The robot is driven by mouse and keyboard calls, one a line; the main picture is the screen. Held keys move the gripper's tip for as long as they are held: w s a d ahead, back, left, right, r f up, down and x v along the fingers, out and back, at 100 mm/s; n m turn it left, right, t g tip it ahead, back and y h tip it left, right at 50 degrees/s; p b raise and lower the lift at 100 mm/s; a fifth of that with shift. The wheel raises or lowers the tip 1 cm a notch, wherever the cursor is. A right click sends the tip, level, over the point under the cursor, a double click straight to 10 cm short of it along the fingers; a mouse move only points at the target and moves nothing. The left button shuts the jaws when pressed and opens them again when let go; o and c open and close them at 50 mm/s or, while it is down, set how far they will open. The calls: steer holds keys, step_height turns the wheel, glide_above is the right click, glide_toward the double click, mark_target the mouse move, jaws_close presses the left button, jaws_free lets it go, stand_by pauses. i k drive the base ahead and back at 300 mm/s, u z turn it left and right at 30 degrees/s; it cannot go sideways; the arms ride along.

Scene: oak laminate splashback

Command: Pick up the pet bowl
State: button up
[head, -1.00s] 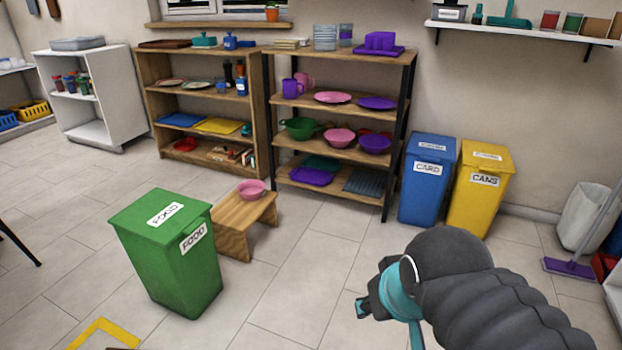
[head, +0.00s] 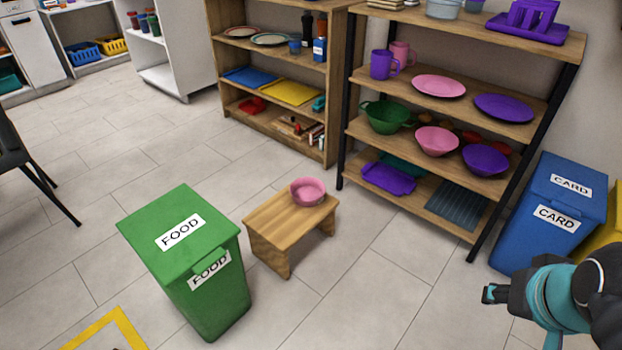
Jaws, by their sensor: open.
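A pink bowl (head: 308,192), which looks like the pet bowl, sits upright on a low wooden stool (head: 268,222) on the floor, near the stool's back right end. Another pink bowl (head: 437,141) stands on a shelf of the rack behind. My gripper (head: 487,294) shows at the lower right, in front of the blue bin, well to the right of the stool and apart from both bowls. It is open and empty. Its fingers are small in view and partly hidden by its own body.
A green food bin (head: 185,245) stands just left of the stool. A blue card bin (head: 553,212) is at the right. The shelf rack (head: 425,205) stands behind. Tiled floor between stool and gripper is clear. A chair (head: 22,160) is at the left edge.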

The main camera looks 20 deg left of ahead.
mark_target(306, 192)
steer(key=u, duration=0.5)
steer(key=i, duration=0.9)
steer(key=u, duration=1.25)
steer(key=i, duration=0.45)
steer(key=u, duration=0.45)
